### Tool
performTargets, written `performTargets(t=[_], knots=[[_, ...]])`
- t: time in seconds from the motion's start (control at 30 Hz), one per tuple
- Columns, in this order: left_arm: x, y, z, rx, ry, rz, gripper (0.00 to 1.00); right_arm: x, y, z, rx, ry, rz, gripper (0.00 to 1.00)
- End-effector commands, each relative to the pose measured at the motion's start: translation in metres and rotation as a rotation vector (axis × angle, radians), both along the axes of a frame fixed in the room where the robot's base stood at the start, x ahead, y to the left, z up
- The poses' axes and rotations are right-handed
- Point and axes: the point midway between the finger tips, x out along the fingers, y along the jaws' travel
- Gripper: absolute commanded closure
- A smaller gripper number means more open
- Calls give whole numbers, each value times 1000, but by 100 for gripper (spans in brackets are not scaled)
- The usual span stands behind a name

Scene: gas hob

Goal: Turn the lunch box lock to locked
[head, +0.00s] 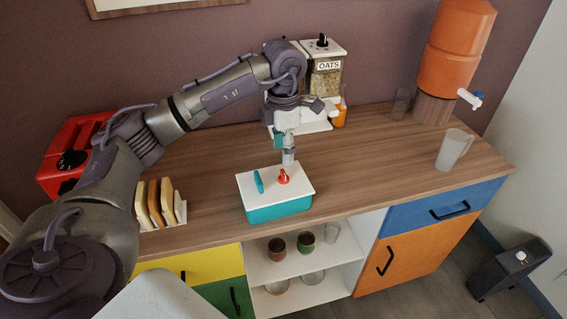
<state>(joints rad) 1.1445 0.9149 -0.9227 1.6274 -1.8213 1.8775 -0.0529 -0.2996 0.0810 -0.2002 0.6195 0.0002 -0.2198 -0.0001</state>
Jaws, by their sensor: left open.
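The lunch box (279,207) has a teal body and a white lid and stands on the wooden counter. A red lock knob (284,178) sits on its lid, and a teal handle (258,181) is to the left of the knob. My left gripper (288,161) points down, open and empty, just above and behind the red knob; whether it touches the knob I cannot tell. The lock's exact setting is too small to read. My right gripper is out of view.
A toast rack (181,211) with bread and a red toaster (66,152) stand at the left. An oats dispenser (326,79) is behind my left gripper. An orange water dispenser (453,45) and a clear jug (452,150) are at the right. The counter right of the box is clear.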

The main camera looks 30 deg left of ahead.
Motion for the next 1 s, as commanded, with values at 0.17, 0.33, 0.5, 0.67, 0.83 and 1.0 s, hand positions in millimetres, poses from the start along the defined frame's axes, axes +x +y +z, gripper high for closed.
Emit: performTargets(t=[0.17, 0.33, 0.5, 0.67, 0.83, 1.0], knots=[[1, 0, 34, -2, -4, 0, 44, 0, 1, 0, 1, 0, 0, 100], [0, 0, 49, -1, 0, -1, 44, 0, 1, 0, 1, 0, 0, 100], [0, 0, 52, -2, 1, -1, 44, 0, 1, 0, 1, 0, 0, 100], [0, 0, 52, -1, 1, -1, 44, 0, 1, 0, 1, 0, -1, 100], [0, 0, 52, -1, 1, -1, 44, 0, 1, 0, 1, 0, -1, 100], [1, -9, 47, -26, -5, -15, 44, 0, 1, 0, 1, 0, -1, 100]])
